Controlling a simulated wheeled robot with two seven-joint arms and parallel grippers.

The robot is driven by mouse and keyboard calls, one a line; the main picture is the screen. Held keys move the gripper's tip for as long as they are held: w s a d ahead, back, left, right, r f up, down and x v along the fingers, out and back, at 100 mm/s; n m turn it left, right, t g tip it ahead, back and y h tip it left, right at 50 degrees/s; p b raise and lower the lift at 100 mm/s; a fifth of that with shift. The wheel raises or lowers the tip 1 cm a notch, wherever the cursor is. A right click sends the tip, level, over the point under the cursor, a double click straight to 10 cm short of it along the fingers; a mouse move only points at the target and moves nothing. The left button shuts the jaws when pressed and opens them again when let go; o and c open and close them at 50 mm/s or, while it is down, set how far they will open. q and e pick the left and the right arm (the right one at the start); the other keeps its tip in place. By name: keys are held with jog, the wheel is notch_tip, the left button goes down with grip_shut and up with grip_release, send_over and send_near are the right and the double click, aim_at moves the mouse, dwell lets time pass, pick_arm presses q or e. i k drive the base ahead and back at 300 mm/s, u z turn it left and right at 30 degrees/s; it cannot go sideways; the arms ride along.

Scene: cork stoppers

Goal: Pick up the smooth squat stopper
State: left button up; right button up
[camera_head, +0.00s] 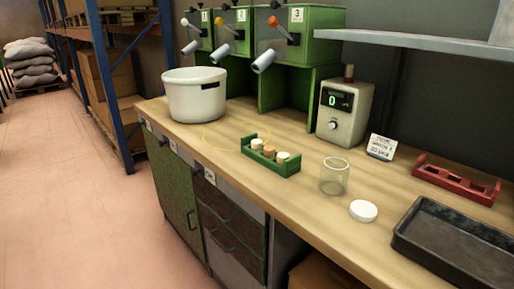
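A green rack (271,163) stands near the middle of the wooden counter and holds three small stoppers. The left stopper (257,144) is pale, the middle stopper (269,152) is more tan-orange, and the right stopper (283,157) is pale on top. They are too small here to tell which is smooth or squat. Their lower parts are hidden by the rack's front wall. Neither of my grippers is in view.
A white pot (195,97) stands left, a glass jar (334,177) and white lid (363,211) right of the rack. A red rack (455,183), black tray (458,245), display device (345,112) and green dispensers (298,45) are also there. Bare counter (300,192) lies before the jar.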

aim_at(256, 145)
jog(key=u, duration=0.45)
jog(key=k, duration=0.55)
jog(key=u, duration=1.1)
jog(key=i, duration=0.65)
jog(key=z, duration=0.55)
jog(key=i, duration=0.8)
jog(key=z, duration=0.85)
